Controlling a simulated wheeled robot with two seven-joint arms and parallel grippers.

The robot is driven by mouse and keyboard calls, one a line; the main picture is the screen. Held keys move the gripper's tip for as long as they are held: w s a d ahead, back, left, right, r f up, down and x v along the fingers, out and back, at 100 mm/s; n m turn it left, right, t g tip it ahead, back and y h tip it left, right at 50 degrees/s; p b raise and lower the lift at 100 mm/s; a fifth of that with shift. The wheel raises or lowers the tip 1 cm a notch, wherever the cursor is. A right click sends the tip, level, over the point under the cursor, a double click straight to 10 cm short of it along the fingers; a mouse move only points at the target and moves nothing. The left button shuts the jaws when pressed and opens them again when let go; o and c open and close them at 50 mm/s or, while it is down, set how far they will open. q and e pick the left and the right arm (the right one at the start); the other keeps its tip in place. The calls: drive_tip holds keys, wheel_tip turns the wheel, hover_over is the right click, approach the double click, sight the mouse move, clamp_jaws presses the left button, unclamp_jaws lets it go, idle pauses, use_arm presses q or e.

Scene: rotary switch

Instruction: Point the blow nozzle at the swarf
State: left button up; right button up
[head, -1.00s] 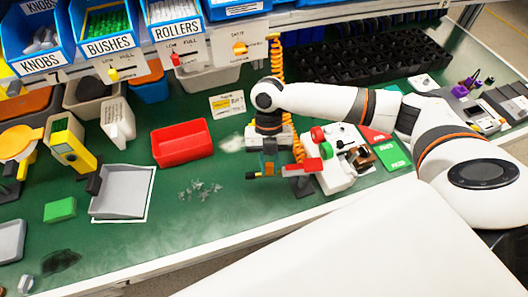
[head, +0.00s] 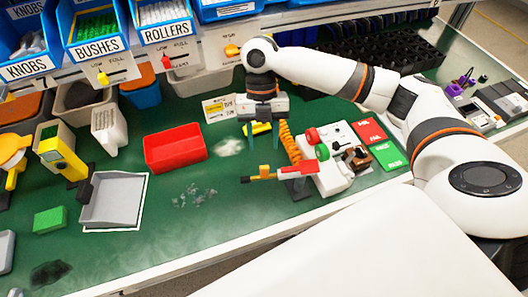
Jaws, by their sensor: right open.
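The blow nozzle (head: 290,171) is red with a yellow and dark tip, and sits at a dark stand (head: 299,189) right of the table's middle. Its tip points left, roughly toward the swarf. The swarf (head: 196,194) is a scatter of grey shavings on the green table, left of the tip and apart from it. My right gripper (head: 263,143) is open, fingers down, above and behind the nozzle; I see nothing held between its fingers. My left gripper is out of view.
An orange coiled hose (head: 289,142) stands just right of my right gripper. A white machine with red and green knobs (head: 331,168) is right of the nozzle. A red bin (head: 175,147), grey tray (head: 113,199) and pale powder patch (head: 228,147) lie left. The front middle table is clear.

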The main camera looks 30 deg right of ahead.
drive_tip(key=v, duration=0.3)
drive_tip(key=shift+w+r, duration=0.1)
drive_tip(key=shift+r, duration=0.2)
drive_tip(key=shift+f, duration=0.1)
